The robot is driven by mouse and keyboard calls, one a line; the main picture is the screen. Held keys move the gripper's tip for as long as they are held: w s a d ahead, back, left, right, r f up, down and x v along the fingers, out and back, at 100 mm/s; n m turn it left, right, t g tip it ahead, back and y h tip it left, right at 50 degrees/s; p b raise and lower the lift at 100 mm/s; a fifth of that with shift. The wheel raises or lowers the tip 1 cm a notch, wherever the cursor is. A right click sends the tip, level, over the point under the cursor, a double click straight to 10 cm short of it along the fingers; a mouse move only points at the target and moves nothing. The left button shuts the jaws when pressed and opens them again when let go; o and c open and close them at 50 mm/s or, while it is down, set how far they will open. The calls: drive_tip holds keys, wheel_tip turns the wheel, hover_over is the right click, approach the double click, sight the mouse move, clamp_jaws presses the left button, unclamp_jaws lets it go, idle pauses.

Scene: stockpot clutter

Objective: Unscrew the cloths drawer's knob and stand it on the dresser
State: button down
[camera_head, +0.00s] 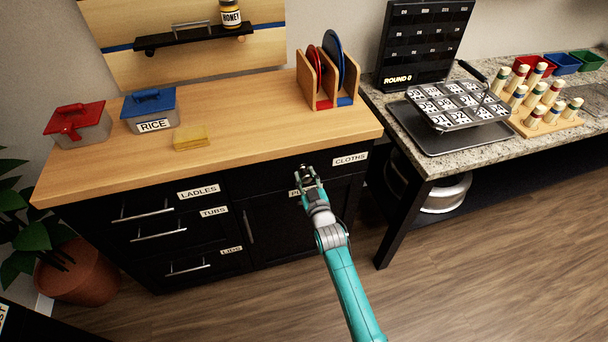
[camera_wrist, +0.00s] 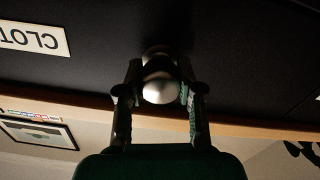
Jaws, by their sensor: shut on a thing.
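The cloths drawer (camera_head: 337,172) is the upper right drawer of the black dresser, under the wooden top (camera_head: 250,120). Its label CLOTHS (camera_head: 350,159) is at its right end. My gripper (camera_head: 306,170) is at the drawer front, left of the label. In the wrist view the knob (camera_wrist: 160,88) is a round silvery metal ball between my two fingers, and my gripper (camera_wrist: 160,98) is shut on it. The knob is against or very near the black drawer front; I cannot tell how its stem is seated. The head view mostly hides the knob behind my gripper.
On the dresser top stand a red-lidded box (camera_head: 78,124), a blue-lidded RICE box (camera_head: 149,108), a yellow block (camera_head: 190,137) and a wooden rack (camera_head: 329,82) with red and blue discs. The top's front middle and right are clear. A granite-topped table (camera_head: 405,152) stands to the right.

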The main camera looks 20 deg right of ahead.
sight(307, 180)
drive_tip(key=shift+s, duration=1)
drive_tip(key=shift+s, duration=2.35)
